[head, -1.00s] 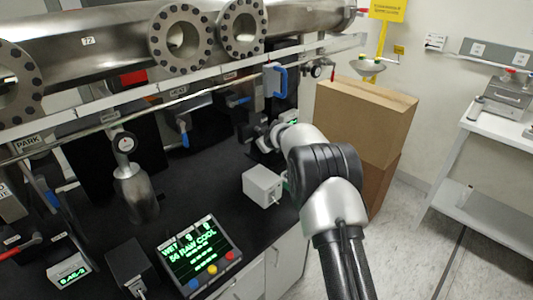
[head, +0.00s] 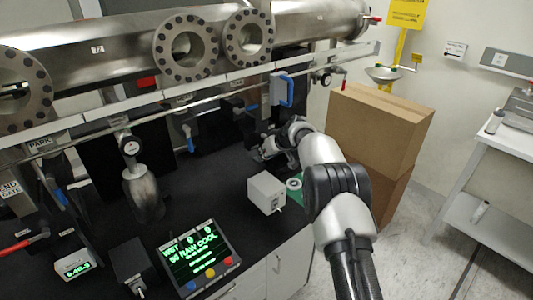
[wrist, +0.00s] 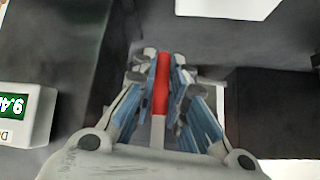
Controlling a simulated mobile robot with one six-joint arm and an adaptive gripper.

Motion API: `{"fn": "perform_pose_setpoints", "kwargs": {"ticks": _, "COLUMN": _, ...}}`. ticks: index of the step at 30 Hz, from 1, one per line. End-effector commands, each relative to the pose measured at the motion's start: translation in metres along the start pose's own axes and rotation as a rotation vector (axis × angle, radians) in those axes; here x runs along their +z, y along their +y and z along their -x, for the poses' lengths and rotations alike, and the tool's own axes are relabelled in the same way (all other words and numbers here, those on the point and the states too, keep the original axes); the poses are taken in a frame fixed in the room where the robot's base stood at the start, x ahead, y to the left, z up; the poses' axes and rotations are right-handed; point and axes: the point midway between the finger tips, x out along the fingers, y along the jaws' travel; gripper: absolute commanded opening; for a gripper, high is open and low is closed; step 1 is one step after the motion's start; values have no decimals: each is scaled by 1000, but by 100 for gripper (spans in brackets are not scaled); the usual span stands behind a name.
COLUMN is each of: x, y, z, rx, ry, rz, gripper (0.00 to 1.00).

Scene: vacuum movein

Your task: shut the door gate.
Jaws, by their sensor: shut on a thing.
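My gripper (wrist: 160,85) is shut on a red handle (wrist: 161,84) in the wrist view. The red handle stands upright between the blue-padded fingers, with a pale bar below it. In the head view my gripper (head: 268,150) is at the back of the black bench, under the steel pipe, and its fingers are too small to make out. I cannot read a door gate label in either view, and the gate body behind the gripper is hidden or dark.
A grey box (head: 266,192) stands close to my arm on the bench. A blue handle (head: 287,90) hangs above the gripper. Cardboard boxes (head: 378,125) stand right of the arm. A small green display (wrist: 14,104) is left in the wrist view.

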Motion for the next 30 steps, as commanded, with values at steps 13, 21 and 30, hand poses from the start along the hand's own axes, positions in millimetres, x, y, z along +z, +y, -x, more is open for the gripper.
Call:
{"fn": "perform_pose_setpoints", "kwargs": {"ticks": 13, "x": 2, "y": -11, "z": -3, "rx": -19, "ry": -11, "rz": -4, "gripper": 21}}
{"fn": "perform_pose_setpoints", "kwargs": {"ticks": 21, "x": 3, "y": -9, "z": -3, "rx": -16, "ry": -10, "rz": -2, "gripper": 32}}
{"fn": "perform_pose_setpoints", "kwargs": {"ticks": 30, "x": 2, "y": -6, "z": -2, "rx": -11, "ry": -7, "rz": -1, "gripper": 32}}
